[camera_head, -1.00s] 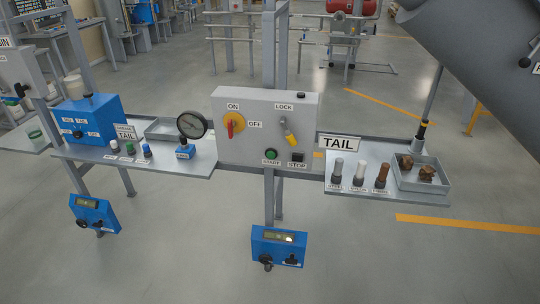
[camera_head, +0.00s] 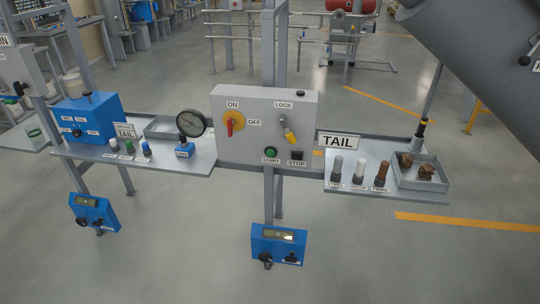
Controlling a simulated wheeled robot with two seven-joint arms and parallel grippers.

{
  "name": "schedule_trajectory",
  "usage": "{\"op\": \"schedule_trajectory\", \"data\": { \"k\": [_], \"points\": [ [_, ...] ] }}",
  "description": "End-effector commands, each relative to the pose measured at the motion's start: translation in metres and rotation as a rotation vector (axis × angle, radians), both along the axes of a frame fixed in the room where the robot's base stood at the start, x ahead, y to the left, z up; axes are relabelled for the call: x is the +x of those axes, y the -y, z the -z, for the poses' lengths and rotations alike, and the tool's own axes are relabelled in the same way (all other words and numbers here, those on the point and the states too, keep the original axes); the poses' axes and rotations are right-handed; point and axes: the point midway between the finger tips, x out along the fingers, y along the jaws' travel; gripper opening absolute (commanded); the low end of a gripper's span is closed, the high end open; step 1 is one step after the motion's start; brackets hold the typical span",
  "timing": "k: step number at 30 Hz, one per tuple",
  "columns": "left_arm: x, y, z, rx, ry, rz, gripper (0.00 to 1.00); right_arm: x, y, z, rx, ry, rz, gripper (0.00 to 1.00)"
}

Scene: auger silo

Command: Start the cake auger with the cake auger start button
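A grey control box (camera_head: 266,130) stands on a post in the middle of the view. On its lower face is a green button (camera_head: 271,154) labelled START, with a dark STOP button (camera_head: 297,155) to its right. Above are a red handle on a yellow disc (camera_head: 233,122), marked ON and OFF, and a yellow-handled part (camera_head: 289,136) under the LOCK label. A TAIL sign (camera_head: 339,142) is at the box's right. I cannot read the word cake on this box. Neither of my grippers shows in the view.
A left shelf (camera_head: 90,153) carries a blue box (camera_head: 88,118), small bottles and a gauge (camera_head: 191,124). A right shelf (camera_head: 400,197) holds several cylinders and a grey tray (camera_head: 421,185) with brown lumps. Blue devices (camera_head: 278,246) hang low in front. A large grey tube (camera_head: 480,55) slants overhead at right.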

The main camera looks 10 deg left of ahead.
Motion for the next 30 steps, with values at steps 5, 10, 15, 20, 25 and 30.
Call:
{"op": "schedule_trajectory", "data": {
  "k": [5, 10, 15, 20, 25, 30],
  "points": [
    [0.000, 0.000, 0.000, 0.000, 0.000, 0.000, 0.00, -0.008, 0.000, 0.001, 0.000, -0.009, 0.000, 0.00],
    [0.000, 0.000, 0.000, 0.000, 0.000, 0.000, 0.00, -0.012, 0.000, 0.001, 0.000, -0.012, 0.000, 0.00],
    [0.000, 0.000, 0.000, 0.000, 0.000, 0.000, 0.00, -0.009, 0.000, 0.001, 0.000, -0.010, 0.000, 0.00],
    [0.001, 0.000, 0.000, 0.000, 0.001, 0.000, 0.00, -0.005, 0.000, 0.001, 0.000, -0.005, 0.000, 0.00],
    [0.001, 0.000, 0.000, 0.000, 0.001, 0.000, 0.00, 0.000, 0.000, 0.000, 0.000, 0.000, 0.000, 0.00],
    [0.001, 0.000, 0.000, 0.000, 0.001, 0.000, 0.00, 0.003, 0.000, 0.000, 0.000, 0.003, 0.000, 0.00]
  ]
}}
